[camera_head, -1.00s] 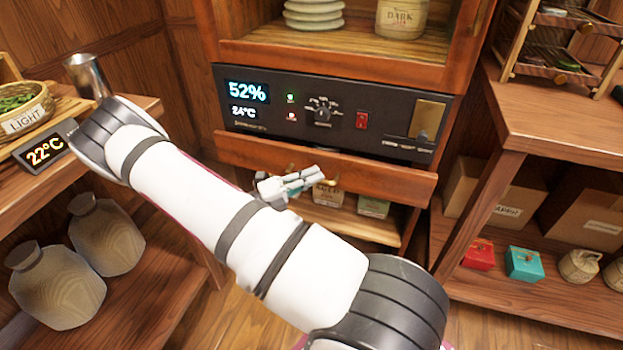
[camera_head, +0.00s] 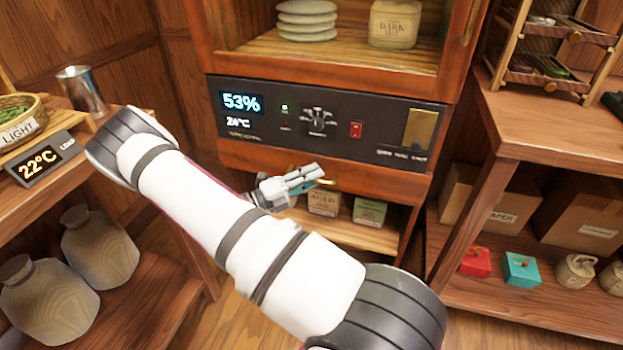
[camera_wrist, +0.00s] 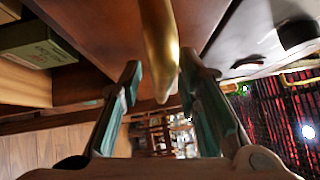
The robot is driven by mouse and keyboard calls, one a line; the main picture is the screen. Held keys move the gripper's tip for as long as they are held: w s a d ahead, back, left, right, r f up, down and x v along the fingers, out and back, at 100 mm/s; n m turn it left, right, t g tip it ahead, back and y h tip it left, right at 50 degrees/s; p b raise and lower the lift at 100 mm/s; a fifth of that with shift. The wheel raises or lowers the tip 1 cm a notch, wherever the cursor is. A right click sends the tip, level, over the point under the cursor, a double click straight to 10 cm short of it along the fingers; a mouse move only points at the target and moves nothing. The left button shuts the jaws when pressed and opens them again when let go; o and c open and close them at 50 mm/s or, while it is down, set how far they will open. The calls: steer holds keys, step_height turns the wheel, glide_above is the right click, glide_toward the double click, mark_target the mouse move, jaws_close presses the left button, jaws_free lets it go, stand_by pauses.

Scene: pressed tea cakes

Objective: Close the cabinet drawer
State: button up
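The wooden cabinet drawer (camera_head: 375,180) sits below the black control panel. Its front looks flush with the cabinet, with no open gap seen above it. Its brass handle (camera_head: 326,182) shows beside my fingertips. My gripper (camera_head: 312,176) is in front of the drawer, partly behind my arm in the head view. In the wrist view the brass handle (camera_wrist: 158,45) lies between my two spread fingers (camera_wrist: 160,80). The fingers are apart and not clamped on it. The left part of the drawer front is partly hidden by my arm.
The control panel (camera_head: 270,122) reads 53% and 24°C. Labelled tins (camera_head: 369,211) stand on the open shelf below the drawer. A wooden shelf with boxes (camera_head: 585,212) is at right, and a side shelf with jars (camera_head: 99,245) at left.

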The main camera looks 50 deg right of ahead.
steer(key=v, duration=1.2)
steer(key=s+a+r+m+y, duration=0.55)
steer(key=r+m, duration=0.25)
steer(key=r, duration=0.2)
steer(key=s+a+r+m+y, duration=0.4)
steer(key=s+r+m+y, duration=0.2)
steer(key=r+m, duration=0.35)
steer(key=s+a+r+m+t+y, duration=0.35)
steer(key=s+a+m, duration=0.25)
steer(key=s, duration=0.3)
steer(key=s+a+r+m+t+y, duration=0.25)
steer(key=s+a+m+t, duration=0.3)
steer(key=s, duration=0.35)
step_height(320, 180, up, 27)
steer(key=t+p, duration=0.3)
steer(key=p, duration=2.2)
steer(key=shift+a+m, duration=0.35)
steer(key=shift+m, duration=0.05)
